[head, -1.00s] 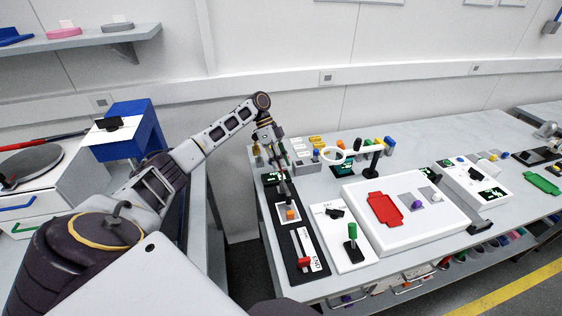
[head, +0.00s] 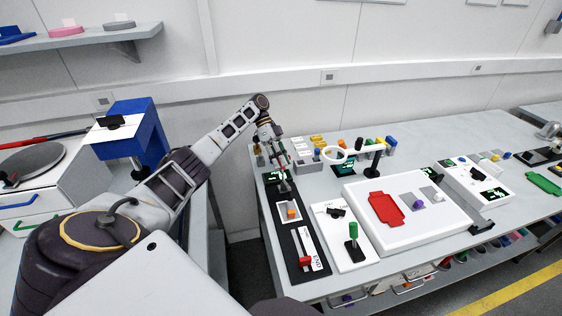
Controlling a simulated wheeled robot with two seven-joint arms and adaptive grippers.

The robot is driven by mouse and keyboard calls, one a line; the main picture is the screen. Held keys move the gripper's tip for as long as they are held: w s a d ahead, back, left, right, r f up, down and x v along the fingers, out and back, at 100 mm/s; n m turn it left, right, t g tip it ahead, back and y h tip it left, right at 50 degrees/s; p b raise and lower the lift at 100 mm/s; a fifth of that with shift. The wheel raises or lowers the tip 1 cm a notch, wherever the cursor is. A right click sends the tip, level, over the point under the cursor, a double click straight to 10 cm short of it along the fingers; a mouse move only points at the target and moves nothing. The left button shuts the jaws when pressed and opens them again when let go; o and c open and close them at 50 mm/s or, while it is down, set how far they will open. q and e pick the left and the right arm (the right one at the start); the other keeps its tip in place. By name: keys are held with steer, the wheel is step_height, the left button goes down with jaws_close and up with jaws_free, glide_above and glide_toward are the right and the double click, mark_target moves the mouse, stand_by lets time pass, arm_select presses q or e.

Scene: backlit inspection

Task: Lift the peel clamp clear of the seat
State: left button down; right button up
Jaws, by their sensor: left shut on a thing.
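My left gripper (head: 284,184) points down over the black base (head: 312,275) at the left end of the bench. It is shut on a small dark piece, which I take to be the peel clamp; the fingers and the small size hide most of it. Just in front of the fingers is a white plate (head: 283,218) with an orange block (head: 291,214) on it, which I take to be the seat area. The gripper appears raised above the plate; the exact gap is hard to tell. My right gripper is not in view.
A red slider (head: 304,261) sits on a white strip in front. A magnifier ring (head: 334,152) and small blocks stand behind.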

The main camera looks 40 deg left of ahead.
arm_select(q)
steer(key=shift+w+a, duration=0.2)
stand_by(0.4)
steer(key=c, duration=1.3)
jaws_free()
steer(key=shift+r, duration=4.95)
